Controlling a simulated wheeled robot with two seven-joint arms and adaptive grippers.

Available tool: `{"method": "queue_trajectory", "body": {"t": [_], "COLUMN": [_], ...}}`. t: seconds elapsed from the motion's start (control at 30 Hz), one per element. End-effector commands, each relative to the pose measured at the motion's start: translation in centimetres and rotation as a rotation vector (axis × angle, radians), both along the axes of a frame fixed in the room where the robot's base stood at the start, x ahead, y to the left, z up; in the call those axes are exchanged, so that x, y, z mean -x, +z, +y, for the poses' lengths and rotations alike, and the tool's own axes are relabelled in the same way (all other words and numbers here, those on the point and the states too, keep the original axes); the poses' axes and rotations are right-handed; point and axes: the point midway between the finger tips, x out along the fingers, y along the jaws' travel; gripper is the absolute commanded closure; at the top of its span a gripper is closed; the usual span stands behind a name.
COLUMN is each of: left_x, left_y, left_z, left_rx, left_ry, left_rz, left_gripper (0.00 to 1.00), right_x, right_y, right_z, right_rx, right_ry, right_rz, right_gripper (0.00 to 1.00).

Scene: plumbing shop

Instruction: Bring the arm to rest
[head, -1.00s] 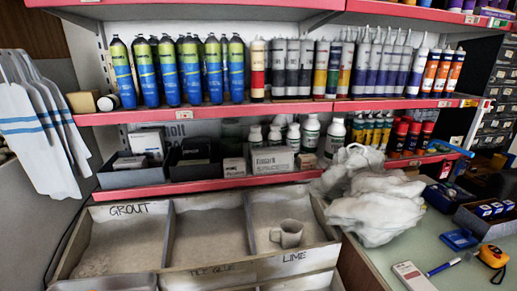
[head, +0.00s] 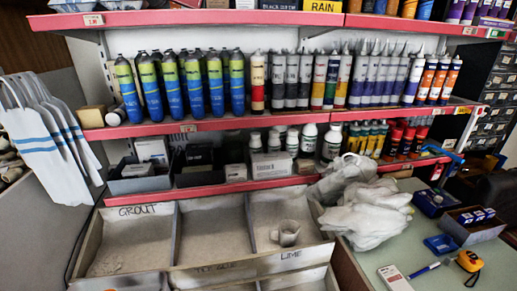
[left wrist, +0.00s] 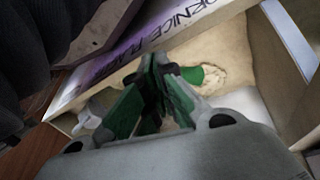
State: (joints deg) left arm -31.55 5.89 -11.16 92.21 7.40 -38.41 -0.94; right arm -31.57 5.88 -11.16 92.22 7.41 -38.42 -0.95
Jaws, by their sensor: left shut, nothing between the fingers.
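My left gripper (left wrist: 160,80) shows in the left wrist view. Its green-padded fingers are closed together with nothing between them. Behind the fingertips is an open bin (left wrist: 240,45) with a pale floor and a partly readable label like "ORNICE PLAS". A green and whitish item (left wrist: 207,76) lies in that bin, partly hidden by the fingers; I cannot tell whether they touch it. Neither of my grippers shows in the head view.
Open bins marked GROUT (head: 130,245) and LIME (head: 300,212) stand below the shelves; a mug (head: 287,233) sits in the LIME bin. Right are plastic bags (head: 365,215) and a counter (head: 350,262) with a phone (head: 394,279) and tape measure (head: 469,261). Shelves hold cans and tubes.

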Motion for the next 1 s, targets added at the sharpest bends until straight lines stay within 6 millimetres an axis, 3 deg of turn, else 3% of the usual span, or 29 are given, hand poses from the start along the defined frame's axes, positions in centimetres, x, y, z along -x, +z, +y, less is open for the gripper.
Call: {"method": "queue_trajectory", "body": {"t": [1.0], "left_x": [6.7], "left_y": [0.2], "left_z": [3.4], "left_rx": [-0.086], "left_ry": [-0.01], "left_rz": [0.102], "left_gripper": [1.0], "right_x": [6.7], "right_y": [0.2], "right_z": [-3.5], "right_rx": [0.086], "right_ry": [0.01], "right_rz": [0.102], "right_gripper": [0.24]}}
